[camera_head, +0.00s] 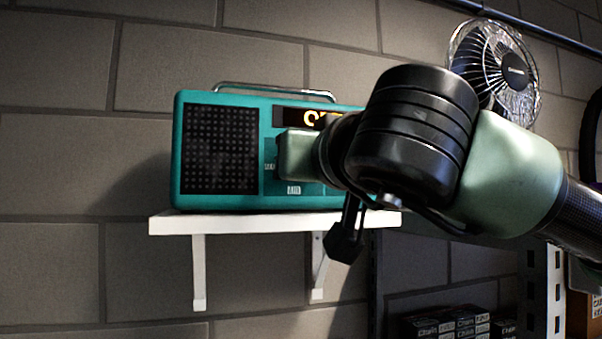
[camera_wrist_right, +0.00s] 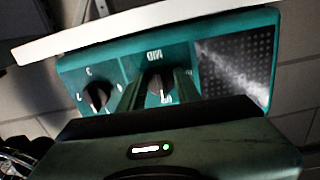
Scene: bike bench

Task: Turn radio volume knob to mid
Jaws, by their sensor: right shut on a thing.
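The teal radio (camera_head: 225,205) stands on a white shelf, with a black speaker grille on its left and an amber display, partly covered by my arm. In the right wrist view the radio (camera_wrist_right: 120,62) appears upside down. A black knob (camera_wrist_right: 159,80) sits beside a MID label (camera_wrist_right: 154,54). My right gripper (camera_wrist_right: 157,93) is shut on this knob, one finger on each side. The knob's pointer setting is hard to read between the fingers. In the head view my right gripper (camera_head: 298,156) hides the knobs. My left gripper is not in view.
A second black knob (camera_wrist_right: 97,96) sits close beside the right gripper's finger. The white shelf (camera_head: 240,223) lies just under the radio. A metal fan (camera_head: 497,70) stands behind my right arm. Boxes (camera_head: 455,325) are low at right. The wall left of the radio is clear.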

